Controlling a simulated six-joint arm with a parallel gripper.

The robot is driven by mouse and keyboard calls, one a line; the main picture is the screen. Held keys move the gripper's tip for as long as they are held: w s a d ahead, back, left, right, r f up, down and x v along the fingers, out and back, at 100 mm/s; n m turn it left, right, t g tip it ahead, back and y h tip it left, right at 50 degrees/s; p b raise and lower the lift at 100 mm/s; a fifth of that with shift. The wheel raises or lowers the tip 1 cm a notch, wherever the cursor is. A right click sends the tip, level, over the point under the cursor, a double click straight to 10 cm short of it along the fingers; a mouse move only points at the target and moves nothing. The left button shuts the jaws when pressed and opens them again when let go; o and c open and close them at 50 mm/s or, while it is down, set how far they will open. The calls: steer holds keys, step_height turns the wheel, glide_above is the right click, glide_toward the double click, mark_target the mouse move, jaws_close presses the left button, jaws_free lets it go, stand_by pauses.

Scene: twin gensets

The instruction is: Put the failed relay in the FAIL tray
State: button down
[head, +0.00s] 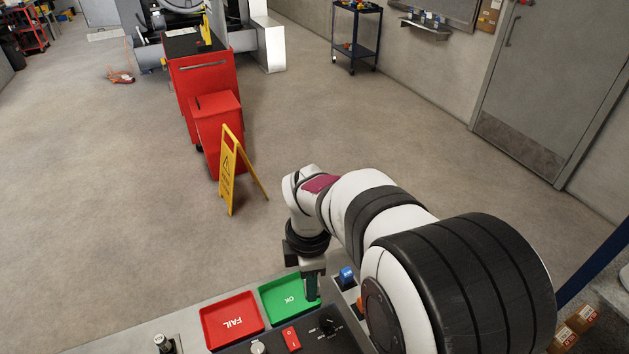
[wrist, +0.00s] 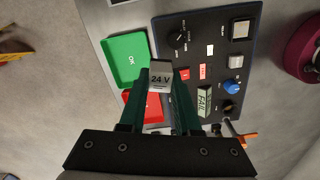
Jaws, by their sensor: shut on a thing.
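A grey relay (wrist: 160,76) marked "24 V" is held between the green fingers of my gripper (wrist: 162,84). In the head view my gripper (head: 312,285) is at the right end of the green OK tray, with the relay hidden. The red FAIL tray (head: 211,328) lies to the left of the OK tray in that view and looks empty. In the wrist view the FAIL tray (wrist: 153,108) is partly hidden behind the fingers. The tester display (wrist: 205,101) seems to read "FAIL".
The green OK tray (head: 270,295) looks empty. The dark tester panel (wrist: 213,43) has knobs, a red switch and a blue knob (wrist: 232,87). A yellow floor sign (head: 230,175) and a red cabinet (head: 205,90) stand on the floor beyond the bench.

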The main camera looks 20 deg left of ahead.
steer(key=s+a+f+n, duration=0.1)
steer(key=s+a+f, duration=0.1)
steer(key=a, duration=0.3)
steer(key=s+a+f+n, duration=0.1)
steer(key=s+a+f, duration=0.1)
steer(key=a, duration=0.3)
steer(key=s+a+f+n, duration=0.1)
steer(key=s+a+f, duration=0.1)
steer(key=a+f, duration=0.2)
steer(key=shift+a+f, duration=0.25)
steer(key=shift+a, duration=0.75)
steer(key=shift+s+a+f, duration=0.1)
steer(key=shift+a+f, duration=0.05)
steer(key=shift+f, duration=0.95)
steer(key=shift+a+f, duration=0.1)
steer(key=shift+f, duration=0.95)
steer(key=shift+f, duration=0.1)
steer(key=c, duration=0.6)
jaws_free()
